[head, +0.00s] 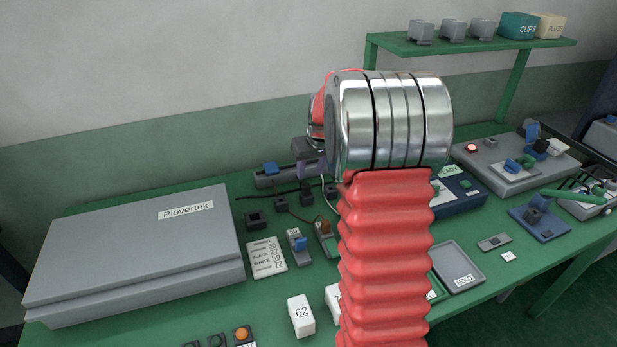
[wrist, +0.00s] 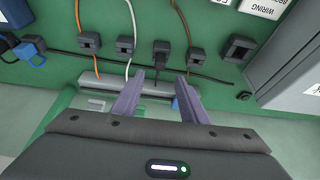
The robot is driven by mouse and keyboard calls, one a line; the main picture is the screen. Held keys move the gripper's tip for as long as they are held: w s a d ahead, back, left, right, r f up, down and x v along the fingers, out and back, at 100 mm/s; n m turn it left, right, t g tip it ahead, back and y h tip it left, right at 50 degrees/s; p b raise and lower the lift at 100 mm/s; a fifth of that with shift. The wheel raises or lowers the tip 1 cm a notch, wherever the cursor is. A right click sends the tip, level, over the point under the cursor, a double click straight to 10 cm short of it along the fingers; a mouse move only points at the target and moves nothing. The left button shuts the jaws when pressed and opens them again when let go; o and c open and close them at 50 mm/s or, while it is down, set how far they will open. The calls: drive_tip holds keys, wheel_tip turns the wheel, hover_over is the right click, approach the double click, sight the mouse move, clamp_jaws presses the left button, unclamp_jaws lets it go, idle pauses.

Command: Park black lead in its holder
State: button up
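My gripper (wrist: 160,84) is open in the wrist view, its two purple-grey fingers apart. A dark plug body (wrist: 161,53) lies just beyond the fingertips, between their lines, with gaps on both sides. I cannot tell whether it touches a finger. A black lead (wrist: 215,77) runs across the green bench by the row of small dark blocks; in the head view it shows (head: 266,194) left of my gripper (head: 312,168). An empty square dark holder (wrist: 240,48) stands at the right; the head view shows it too (head: 254,219). My arm hides part of the row there.
Dark blocks with orange (wrist: 89,42), white (wrist: 125,44) and brown (wrist: 196,57) leads stand close together. A grey Plovertek case (head: 140,250) fills the bench's left. A label card (head: 266,257) lies beside it. A grey bar (wrist: 98,84) lies near the fingers.

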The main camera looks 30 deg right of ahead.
drive_tip(key=v, duration=0.3)
drive_tip(key=shift+s+r, duration=0.1)
drive_tip(key=shift+r, duration=0.05)
idle(0.6)
drive_tip(key=s+a+r+n, duration=0.1)
drive_tip(key=s+a+r, duration=0.3)
drive_tip(key=s+a, duration=1)
drive_tip(key=s+a+r+n+t+y, duration=0.1)
drive_tip(key=s+a+r, duration=0.3)
drive_tip(key=s+a, duration=1)
drive_tip(key=shift+s+a+n, duration=0.4)
drive_tip(key=shift+a, duration=0.2)
drive_tip(key=shift+r, duration=0.1)
drive_tip(key=shift+c, duration=0.3)
